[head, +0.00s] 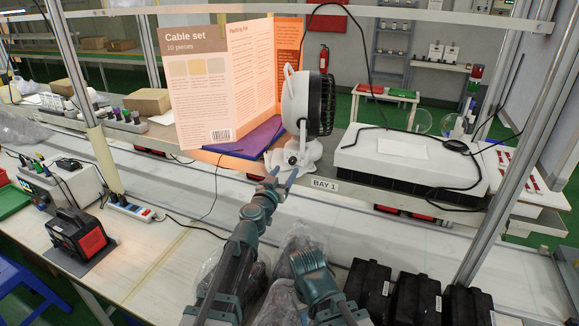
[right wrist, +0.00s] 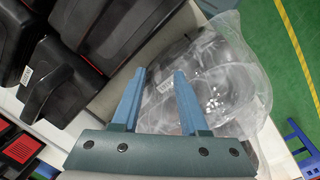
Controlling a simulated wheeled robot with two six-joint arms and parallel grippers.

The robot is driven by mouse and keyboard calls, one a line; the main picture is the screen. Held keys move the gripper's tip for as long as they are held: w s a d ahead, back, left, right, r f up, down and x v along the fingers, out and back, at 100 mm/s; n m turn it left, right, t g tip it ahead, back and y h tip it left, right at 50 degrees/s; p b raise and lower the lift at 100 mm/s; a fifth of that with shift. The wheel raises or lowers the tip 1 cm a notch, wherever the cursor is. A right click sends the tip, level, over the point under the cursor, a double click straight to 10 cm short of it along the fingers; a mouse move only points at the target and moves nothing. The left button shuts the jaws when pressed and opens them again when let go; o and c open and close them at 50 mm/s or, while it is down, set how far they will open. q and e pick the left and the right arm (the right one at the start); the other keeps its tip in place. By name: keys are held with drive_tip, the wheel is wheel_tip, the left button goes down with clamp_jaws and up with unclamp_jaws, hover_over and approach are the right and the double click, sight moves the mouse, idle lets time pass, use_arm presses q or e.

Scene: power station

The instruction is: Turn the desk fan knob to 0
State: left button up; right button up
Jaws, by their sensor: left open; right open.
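The knob's pointer and number marks are too small to read. My right gripper (right wrist: 160,72) is open and empty in the right wrist view, above a clear plastic bag (right wrist: 205,85).
A cable set card (head: 203,90) and a purple folder (head: 246,138) are left of the fan. A white box (head: 411,160) with a black cable stands at its right. Black cases (head: 415,297) and plastic bags are below, near my arms. A metal post (head: 510,150) rises at right.

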sight(292, 162)
use_arm(q)
drive_tip(key=shift+x, duration=2.3)
clamp_jaws()
